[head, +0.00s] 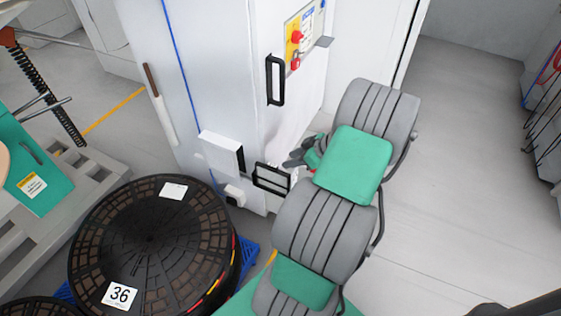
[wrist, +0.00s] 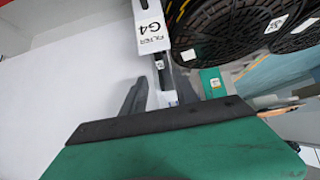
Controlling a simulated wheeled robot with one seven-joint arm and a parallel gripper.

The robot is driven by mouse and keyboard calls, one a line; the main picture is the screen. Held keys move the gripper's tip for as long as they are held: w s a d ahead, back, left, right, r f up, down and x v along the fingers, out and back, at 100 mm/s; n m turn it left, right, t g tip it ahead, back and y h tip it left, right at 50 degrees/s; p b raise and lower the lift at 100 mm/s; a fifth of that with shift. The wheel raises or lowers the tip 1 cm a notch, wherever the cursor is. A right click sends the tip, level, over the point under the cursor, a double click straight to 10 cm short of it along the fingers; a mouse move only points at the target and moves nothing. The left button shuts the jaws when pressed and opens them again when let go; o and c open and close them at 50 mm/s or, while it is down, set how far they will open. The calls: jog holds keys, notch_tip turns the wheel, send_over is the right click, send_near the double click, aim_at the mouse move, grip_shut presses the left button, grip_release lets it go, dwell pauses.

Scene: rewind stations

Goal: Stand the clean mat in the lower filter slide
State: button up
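The white cabinet (head: 215,70) has an upper black handle (head: 276,81) and a lower black handle (head: 272,178). My gripper (head: 296,158) is low beside the cabinet's right face, just right of and above the lower handle, partly hidden behind my arm. In the wrist view my gripper (wrist: 160,92) has two dark fingers standing apart, with no clearly held thing between them. A white part labelled FILTER G4 (wrist: 150,28) is beyond the fingers. I cannot tell for sure which surface is the clean mat or the lower filter slide.
A white box (head: 221,152) sticks out from the cabinet's front. A large black reel marked 36 (head: 150,240) stands left of my arm on a blue pallet (head: 250,257). The floor (head: 460,200) at right is clear.

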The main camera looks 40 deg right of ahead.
jog(key=w+a+r+g, duration=0.2)
jog(key=a+r, duration=0.2)
jog(key=a, duration=0.5)
jog(key=w+a+r+g, duration=0.2)
jog(key=a+r, duration=0.3)
jog(key=a, duration=0.3)
jog(key=s+a+r+m+g+h, duration=0.1)
jog(key=s+a, duration=0.3)
jog(key=a, duration=0.4)
jog(key=s+a+r+m+g+h, duration=0.1)
jog(key=s+a+r+m+h, duration=0.1)
jog(key=a, duration=0.6)
jog(key=s+r+m, duration=0.1)
jog(key=s+r, duration=0.1)
jog(key=s, duration=0.1)
jog(key=shift+s, duration=0.25)
jog(key=shift+a, duration=0.15)
